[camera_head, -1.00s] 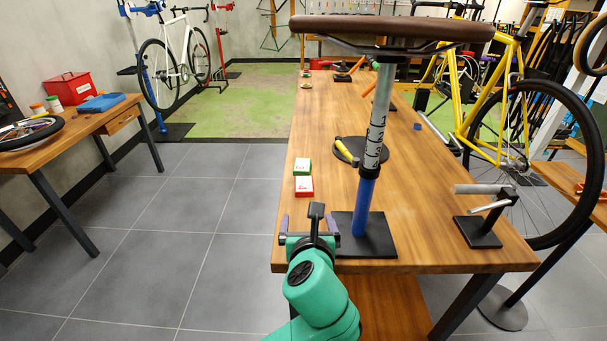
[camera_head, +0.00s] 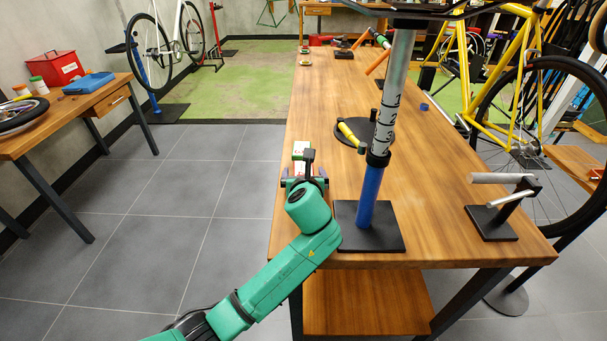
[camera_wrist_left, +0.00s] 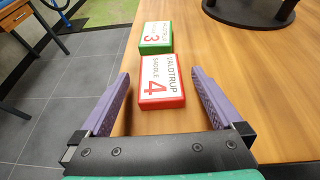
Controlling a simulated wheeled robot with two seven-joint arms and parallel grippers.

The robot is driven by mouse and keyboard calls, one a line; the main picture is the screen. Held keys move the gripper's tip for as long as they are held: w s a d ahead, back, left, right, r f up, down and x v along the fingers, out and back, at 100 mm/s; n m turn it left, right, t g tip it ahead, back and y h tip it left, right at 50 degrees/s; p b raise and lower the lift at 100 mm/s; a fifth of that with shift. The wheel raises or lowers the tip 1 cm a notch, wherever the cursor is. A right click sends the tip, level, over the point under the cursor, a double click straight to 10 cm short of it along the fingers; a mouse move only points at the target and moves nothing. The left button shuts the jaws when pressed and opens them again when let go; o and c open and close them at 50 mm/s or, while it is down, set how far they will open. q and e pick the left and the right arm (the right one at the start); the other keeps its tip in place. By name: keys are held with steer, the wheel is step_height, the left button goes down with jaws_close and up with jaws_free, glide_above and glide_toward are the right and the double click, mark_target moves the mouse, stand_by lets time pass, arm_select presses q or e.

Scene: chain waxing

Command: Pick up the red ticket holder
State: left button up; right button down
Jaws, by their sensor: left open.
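The red ticket holder (camera_wrist_left: 161,82), marked with a 4, lies on the wooden bench in the left wrist view. My left gripper (camera_wrist_left: 158,95) is open, its two purple fingers on either side of the near part of the red holder, with visible gaps to it. In the head view the left gripper (camera_head: 305,181) is over the bench's left edge and hides most or all of the red holder. A green holder (camera_wrist_left: 156,37), marked with a 3, lies just beyond the red one; it also shows in the head view (camera_head: 301,149). My right gripper is not in view.
A seat post on a black base plate (camera_head: 370,228) stands right of my left gripper. A round black stand (camera_wrist_left: 250,10) with a yellow-handled tool (camera_head: 350,134) lies farther back. A clamp stand (camera_head: 492,222) is at the right. The bench's left edge is close by.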

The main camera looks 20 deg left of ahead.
arm_select(q)
steer(key=shift+w+a+f, duration=0.1)
steer(key=shift+w+f, duration=0.15)
steer(key=shift+w, duration=0.2)
steer(key=shift+s, duration=0.1)
steer(key=c, duration=1.4)
steer(key=shift+r, duration=0.15)
